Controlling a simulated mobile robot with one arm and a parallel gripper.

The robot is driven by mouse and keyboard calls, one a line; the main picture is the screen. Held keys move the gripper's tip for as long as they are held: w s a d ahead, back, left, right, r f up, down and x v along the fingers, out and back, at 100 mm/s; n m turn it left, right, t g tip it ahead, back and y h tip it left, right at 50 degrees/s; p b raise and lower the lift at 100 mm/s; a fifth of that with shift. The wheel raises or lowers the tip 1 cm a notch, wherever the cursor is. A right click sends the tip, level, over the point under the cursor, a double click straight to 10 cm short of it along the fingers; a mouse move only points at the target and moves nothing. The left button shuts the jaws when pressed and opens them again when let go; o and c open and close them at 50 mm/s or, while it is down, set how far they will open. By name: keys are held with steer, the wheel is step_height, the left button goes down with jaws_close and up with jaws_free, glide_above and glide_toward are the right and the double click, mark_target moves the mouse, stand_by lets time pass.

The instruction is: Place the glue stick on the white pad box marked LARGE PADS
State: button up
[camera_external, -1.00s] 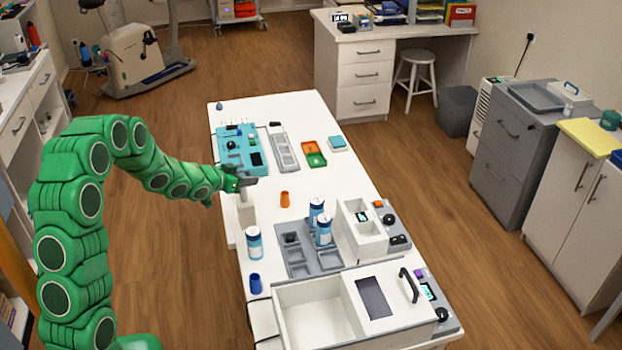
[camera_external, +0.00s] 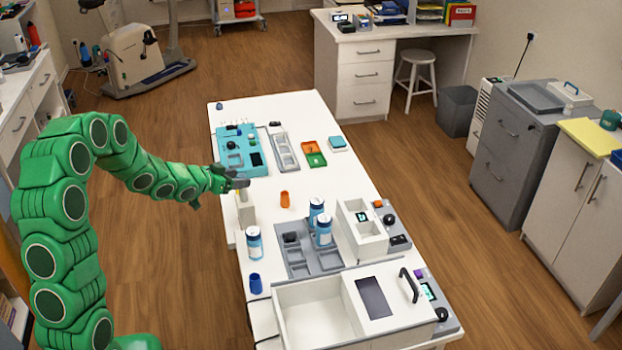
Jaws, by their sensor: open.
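My gripper (camera_external: 243,183) is open at the table's left edge, just above a narrow upright off-white box (camera_external: 246,213). A small yellowish piece (camera_external: 242,196) shows at the top of this box, right under my fingers; I cannot tell if it is the glue stick or if it touches them. An orange cylinder (camera_external: 284,199) and a dark blue cylinder (camera_external: 255,284) stand on the white table (camera_external: 310,120). No LARGE PADS lettering is readable, so I cannot tell which white box is the pad box.
Blue-and-white cans (camera_external: 254,243) stand around a grey compartment tray (camera_external: 297,268). A teal panel (camera_external: 232,160), a grey tray (camera_external: 283,150) and an orange-green tray (camera_external: 313,152) lie farther back.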

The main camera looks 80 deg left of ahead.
steer(key=v, duration=0.7)
steer(key=shift+s+d, duration=0.15)
steer(key=shift+s, duration=0.15)
steer(key=shift+r, duration=0.15)
steer(key=w+d+r+m+g+h, duration=0.1)
steer(key=w+d+g, duration=0.15)
steer(key=d, duration=0.95)
steer(key=w+d+r+m+g+h, duration=0.15)
steer(key=d+g, duration=0.25)
steer(key=d, duration=0.8)
steer(key=s+d+r+m+g+h, duration=0.1)
steer(key=s+d+g, duration=0.1)
steer(key=s+d, duration=0.4)
steer(key=s+d+r+m+g+h, duration=0.1)
steer(key=s+d, duration=0.5)
steer(key=d, duration=0.7)
steer(key=s+d+r+m+g+h, duration=0.1)
steer(key=s+d+g+h, duration=0.1)
steer(key=s+d, duration=0.4)
steer(key=d+g, duration=0.1)
steer(key=d, duration=0.2)
steer(key=shift+s+d, duration=0.2)
steer(key=shift+s, duration=0.05)
steer(key=shift+m, duration=0.25)
